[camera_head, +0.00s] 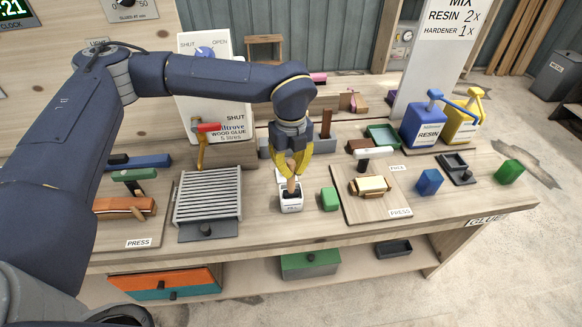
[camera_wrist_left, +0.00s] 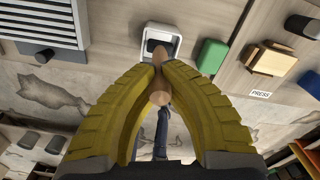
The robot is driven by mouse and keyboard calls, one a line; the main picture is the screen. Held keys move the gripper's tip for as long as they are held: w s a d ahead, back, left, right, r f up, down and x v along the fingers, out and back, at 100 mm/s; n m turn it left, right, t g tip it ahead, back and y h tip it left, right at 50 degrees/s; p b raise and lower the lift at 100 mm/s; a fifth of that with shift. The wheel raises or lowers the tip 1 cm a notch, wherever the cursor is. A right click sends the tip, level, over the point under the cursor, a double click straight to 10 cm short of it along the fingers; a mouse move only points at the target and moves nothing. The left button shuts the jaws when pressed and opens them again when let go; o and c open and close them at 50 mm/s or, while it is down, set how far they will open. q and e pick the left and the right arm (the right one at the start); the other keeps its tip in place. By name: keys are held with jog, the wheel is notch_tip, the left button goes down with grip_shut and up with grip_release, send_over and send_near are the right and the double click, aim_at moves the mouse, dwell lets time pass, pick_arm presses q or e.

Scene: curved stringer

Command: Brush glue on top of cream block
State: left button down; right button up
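My left gripper (camera_head: 291,177) has yellow fingers and is shut on the wooden handle of a brush (camera_head: 291,187). The handle stands roughly upright, with its lower end in a small white glue pot (camera_head: 291,206). The wrist view shows the fingers (camera_wrist_left: 160,72) closed around the brush handle (camera_wrist_left: 159,97) just by the pot (camera_wrist_left: 161,32). The brush's bristles are hidden. The cream block (camera_head: 371,184) lies on the right-hand press board, with brown wood pieces around it. It is to the right of the gripper and apart from it. My right gripper is not seen.
A green block (camera_head: 329,199) stands between the pot and the press board (camera_head: 400,212). A white-and-black press clamp (camera_head: 374,156) is behind the cream block. A slatted grey rack (camera_head: 208,195) is left of the pot. A blue block (camera_head: 429,182) is farther right.

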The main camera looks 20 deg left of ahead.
pick_arm(q)
jog(key=shift+f, duration=0.55)
dwell(1.0)
jog(key=shift+r, duration=5.4)
